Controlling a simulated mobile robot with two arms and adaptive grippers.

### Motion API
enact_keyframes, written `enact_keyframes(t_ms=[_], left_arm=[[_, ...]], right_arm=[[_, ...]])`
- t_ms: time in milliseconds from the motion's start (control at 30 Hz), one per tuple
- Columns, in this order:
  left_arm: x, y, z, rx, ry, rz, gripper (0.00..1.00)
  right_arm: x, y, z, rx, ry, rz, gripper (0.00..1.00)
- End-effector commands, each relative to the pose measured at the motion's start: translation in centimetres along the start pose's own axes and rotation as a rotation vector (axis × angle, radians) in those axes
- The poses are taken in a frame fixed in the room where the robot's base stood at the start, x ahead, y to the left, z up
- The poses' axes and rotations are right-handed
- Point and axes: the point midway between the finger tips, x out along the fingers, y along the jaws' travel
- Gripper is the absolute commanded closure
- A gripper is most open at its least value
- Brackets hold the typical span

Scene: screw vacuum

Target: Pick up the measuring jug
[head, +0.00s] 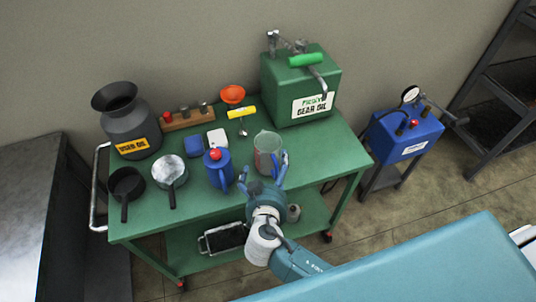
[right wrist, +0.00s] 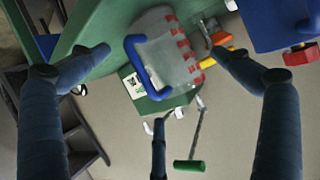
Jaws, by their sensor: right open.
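The measuring jug (head: 267,143) is clear with red marks and a blue handle. It stands upright on the green cart (head: 205,210), near its front right. In the right wrist view the jug (right wrist: 172,55) lies between my spread fingers, with its blue handle towards the left. My right gripper (head: 265,172) is open and empty at the near side of the jug. Its fingers reach towards the jug on both sides; whether they touch it I cannot tell. My left gripper is not in view.
A blue can (head: 216,170) with a red cap stands left of the jug. A yellow-handled tool (head: 242,113) lies behind it. The green gear oil box (head: 300,85) stands at the back right. Pans (head: 169,170) and the used oil container (head: 128,120) are further left.

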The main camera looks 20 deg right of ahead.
Motion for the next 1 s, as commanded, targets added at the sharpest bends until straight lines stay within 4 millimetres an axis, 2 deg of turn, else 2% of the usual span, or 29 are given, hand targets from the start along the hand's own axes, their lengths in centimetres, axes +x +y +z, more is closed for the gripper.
enact_keyframes(t_ms=[100,267,500,600,733,933,967,1000], left_arm=[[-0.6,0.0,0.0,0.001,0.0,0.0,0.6],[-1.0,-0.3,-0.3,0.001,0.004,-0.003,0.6],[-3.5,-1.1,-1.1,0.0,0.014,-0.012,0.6],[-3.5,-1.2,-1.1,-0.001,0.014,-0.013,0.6],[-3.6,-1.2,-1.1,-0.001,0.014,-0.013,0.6],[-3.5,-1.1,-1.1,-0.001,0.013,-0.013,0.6],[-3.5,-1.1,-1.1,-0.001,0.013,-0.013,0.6],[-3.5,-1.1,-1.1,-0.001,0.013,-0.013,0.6]], right_arm=[[1.7,-0.1,-0.2,-0.003,0.001,-0.001,0.0],[2.7,0.0,-0.2,-0.002,-0.001,-0.001,0.0],[5.8,0.6,-1.5,-0.006,0.0,0.001,0.0],[7.0,0.4,-1.0,-0.004,-0.002,-0.001,0.0],[7.7,0.4,-0.9,-0.003,-0.003,-0.001,0.0],[7.7,0.4,-0.8,-0.001,-0.003,-0.002,0.0],[7.7,0.4,-0.8,-0.002,-0.003,-0.002,0.02],[7.7,0.4,-0.8,-0.002,-0.003,-0.001,0.1]])
